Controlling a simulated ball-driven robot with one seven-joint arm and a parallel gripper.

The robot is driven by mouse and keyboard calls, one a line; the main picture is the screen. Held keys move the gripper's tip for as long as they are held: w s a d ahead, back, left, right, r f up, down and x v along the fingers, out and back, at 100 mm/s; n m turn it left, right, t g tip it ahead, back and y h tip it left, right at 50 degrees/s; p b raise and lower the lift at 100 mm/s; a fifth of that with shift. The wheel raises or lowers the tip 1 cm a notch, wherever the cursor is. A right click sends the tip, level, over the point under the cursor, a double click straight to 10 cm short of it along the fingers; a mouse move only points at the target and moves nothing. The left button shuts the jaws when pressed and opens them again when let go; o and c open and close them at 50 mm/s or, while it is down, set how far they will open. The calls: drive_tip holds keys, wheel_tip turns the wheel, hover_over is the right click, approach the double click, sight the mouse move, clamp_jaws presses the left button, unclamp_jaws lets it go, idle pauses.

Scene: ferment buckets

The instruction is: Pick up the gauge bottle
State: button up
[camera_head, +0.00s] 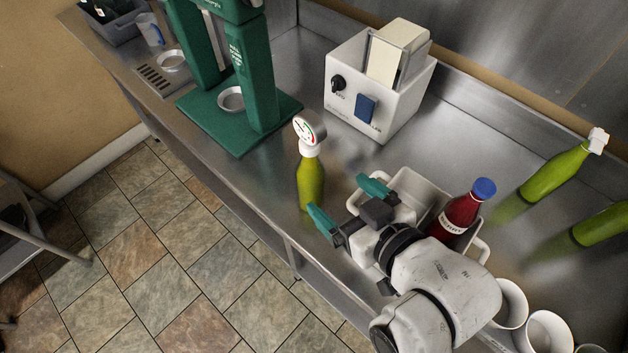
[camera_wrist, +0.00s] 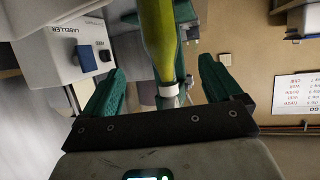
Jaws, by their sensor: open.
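The gauge bottle (camera_head: 311,184) is green glass and stands upright on the steel counter, near its front edge, with a round white dial gauge (camera_head: 309,130) on top. My gripper (camera_head: 347,202) has green fingertips and is open and empty, just to the right of the bottle. In the wrist view, the bottle's green body and white collar (camera_wrist: 158,42) line up with the gap between the open fingers (camera_wrist: 161,68). The dial is not clear there. I cannot tell whether a finger touches the bottle.
A white labeller box (camera_head: 372,90) and a green press stand (camera_head: 245,115) stand behind. A white bin (camera_head: 428,195) with a red blue-capped bottle (camera_head: 461,210) is close behind my gripper. Green bottles (camera_head: 553,174) and white cups (camera_head: 545,335) are at the right.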

sight(320, 187)
drive_tip(key=w+a+f, duration=0.1)
drive_tip(key=w+f+b, duration=0.1)
drive_tip(key=f, duration=0.1)
drive_tip(key=w+a+f, duration=0.1)
drive_tip(key=shift+w+a+f, duration=0.15)
drive_tip(key=shift+w+a, duration=0.05)
drive_tip(key=shift+a, duration=0.1)
drive_tip(key=shift+p+x, duration=0.4)
drive_tip(key=shift+x, duration=2.75)
drive_tip(key=shift+s+f, duration=0.15)
drive_tip(key=shift+c, duration=0.2)
drive_tip(key=c, duration=1.5)
drive_tip(key=shift+c, duration=0.3)
drive_tip(key=shift+r, duration=0.25)
